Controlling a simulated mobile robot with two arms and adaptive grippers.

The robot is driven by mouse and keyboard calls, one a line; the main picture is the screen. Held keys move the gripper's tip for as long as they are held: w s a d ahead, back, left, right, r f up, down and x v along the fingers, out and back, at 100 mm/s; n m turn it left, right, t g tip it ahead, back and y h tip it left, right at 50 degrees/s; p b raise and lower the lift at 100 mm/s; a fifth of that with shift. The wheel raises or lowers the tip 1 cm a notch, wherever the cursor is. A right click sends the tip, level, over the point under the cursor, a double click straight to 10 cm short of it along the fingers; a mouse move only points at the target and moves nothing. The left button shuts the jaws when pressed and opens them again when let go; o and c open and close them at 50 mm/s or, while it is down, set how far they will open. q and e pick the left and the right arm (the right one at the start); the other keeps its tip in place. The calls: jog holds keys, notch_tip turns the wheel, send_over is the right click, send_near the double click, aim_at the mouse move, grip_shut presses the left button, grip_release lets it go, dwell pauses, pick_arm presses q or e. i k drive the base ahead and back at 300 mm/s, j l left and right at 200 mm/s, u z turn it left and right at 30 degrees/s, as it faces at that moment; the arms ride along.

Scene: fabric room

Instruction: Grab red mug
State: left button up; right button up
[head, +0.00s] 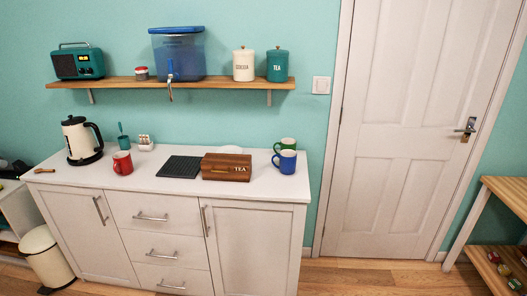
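The red mug (122,163) stands upright on the white counter (90,180), left of its middle and close to the front edge. Its handle looks turned to the left. A dark teal cup with a utensil (124,141) stands just behind it. Neither of my grippers shows in the head view, so their state is hidden.
A cream kettle (78,140) stands left of the mug. A black mat (180,167), a wooden tea box (227,167), a blue mug (286,162) and a green mug (286,145) are to the right. A shelf (200,85) hangs above. The floor near the door (395,130) is clear.

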aim_at(123, 165)
jog(key=i+j, duration=0.2)
jog(key=j, duration=0.15)
jog(key=i+j+z, duration=0.1)
jog(key=j, duration=0.3)
jog(key=i+j, duration=0.2)
jog(key=j, duration=0.15)
jog(key=i+z, duration=0.05)
